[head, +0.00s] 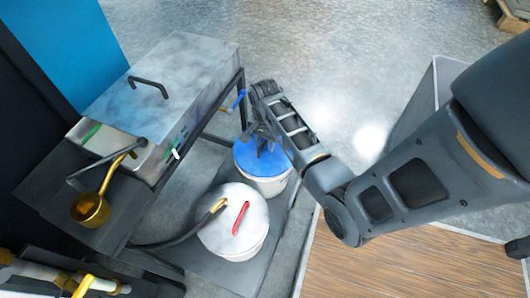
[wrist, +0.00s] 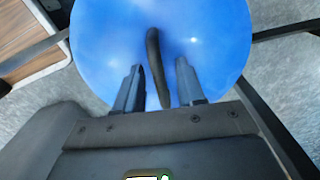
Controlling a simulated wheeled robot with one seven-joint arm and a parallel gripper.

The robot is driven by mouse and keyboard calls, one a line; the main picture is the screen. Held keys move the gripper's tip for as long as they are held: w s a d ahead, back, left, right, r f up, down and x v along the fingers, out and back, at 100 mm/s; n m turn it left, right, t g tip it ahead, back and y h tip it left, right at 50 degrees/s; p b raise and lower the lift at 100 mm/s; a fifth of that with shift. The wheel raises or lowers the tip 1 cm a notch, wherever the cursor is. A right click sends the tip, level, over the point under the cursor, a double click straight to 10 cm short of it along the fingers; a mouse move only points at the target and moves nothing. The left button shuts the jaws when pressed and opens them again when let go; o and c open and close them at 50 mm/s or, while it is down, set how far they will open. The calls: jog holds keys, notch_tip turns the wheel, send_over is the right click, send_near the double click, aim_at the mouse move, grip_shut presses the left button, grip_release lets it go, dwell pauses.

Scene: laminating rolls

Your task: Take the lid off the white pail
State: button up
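A white pail (head: 266,188) with a blue lid (head: 275,165) stands on the low dark platform beside the metal tank. In the wrist view the blue lid (wrist: 215,40) fills the top, with a dark bar handle (wrist: 155,60) across its middle. My gripper (wrist: 158,78) is open, with one finger on each side of that handle and gaps visible on both sides. In the head view my gripper (head: 262,137) is over the blue lid and hides part of it. A second white pail (head: 245,252) stands nearer, with a pale grey lid (head: 222,205) and a red handle (head: 241,217).
A metal tank with a lidded top (head: 170,85) stands left of the pails. A brass ladle (head: 92,208) rests on its dark side shelf. A dark hose (head: 175,240) reaches the nearer pail's lid. Open floor (head: 330,60) lies behind.

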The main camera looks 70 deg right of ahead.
jog(key=shift+f, duration=0.1)
jog(key=shift+c, duration=0.2)
grip_shut()
dwell(0.4)
